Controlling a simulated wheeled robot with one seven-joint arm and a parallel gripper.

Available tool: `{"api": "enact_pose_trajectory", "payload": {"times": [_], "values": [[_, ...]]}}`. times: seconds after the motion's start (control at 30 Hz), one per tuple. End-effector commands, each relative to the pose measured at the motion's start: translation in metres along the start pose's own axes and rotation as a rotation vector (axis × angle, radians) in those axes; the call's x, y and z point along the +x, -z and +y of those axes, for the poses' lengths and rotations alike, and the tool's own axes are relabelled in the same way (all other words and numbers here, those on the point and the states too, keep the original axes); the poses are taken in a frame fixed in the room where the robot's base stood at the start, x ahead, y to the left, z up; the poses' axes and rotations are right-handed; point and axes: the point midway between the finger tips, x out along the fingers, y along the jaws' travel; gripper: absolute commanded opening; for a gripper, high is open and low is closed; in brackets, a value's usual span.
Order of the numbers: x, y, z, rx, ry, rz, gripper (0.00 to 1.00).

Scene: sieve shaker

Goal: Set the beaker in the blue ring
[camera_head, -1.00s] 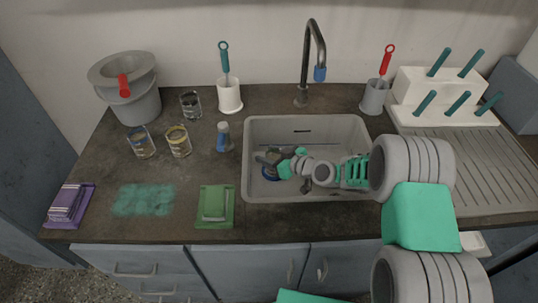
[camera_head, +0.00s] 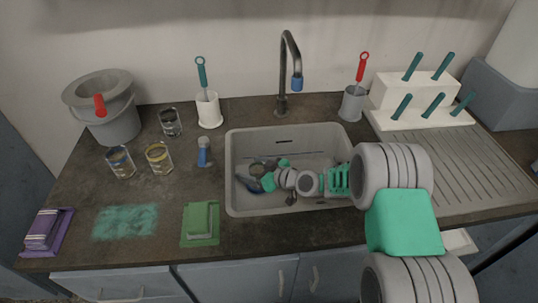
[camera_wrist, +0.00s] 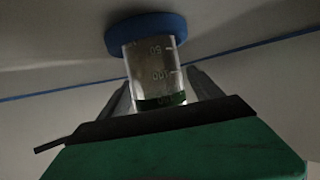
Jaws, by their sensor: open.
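The clear beaker (camera_wrist: 155,70), with pale graduation marks and a green band, shows in the wrist view between my fingers. Its far end meets the blue ring (camera_wrist: 146,30), which shows around that end; I cannot tell how deep it sits. My gripper (camera_wrist: 163,84) is open, with a dark finger on each side of the beaker. In the head view my gripper (camera_head: 263,175) is low inside the sink, at its left part.
The sink (camera_head: 232,165) walls surround my gripper. A faucet (camera_head: 286,75) stands behind it. A blue-banded glass (camera_head: 121,162), a yellow-banded glass (camera_head: 159,158), a clear glass (camera_head: 171,123) and a blue-grey bottle (camera_head: 204,153) stand left. A white rack (camera_head: 413,95) stands right.

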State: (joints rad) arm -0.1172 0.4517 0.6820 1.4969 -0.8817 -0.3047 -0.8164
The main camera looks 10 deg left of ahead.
Motion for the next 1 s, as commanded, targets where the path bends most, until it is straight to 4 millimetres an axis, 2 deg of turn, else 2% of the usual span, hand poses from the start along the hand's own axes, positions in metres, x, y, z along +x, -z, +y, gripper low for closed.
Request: {"api": "enact_pose_trajectory", "payload": {"times": [0.23, 0.5, 1.0], "values": [[-0.011, 0.028, 0.001, -0.002, -0.001, 0.002, 0.74], [-0.035, 0.084, 0.002, -0.001, -0.007, 0.002, 0.74], [-0.13, 0.124, 0.054, 0.123, -0.304, 0.002, 0.74]]}}
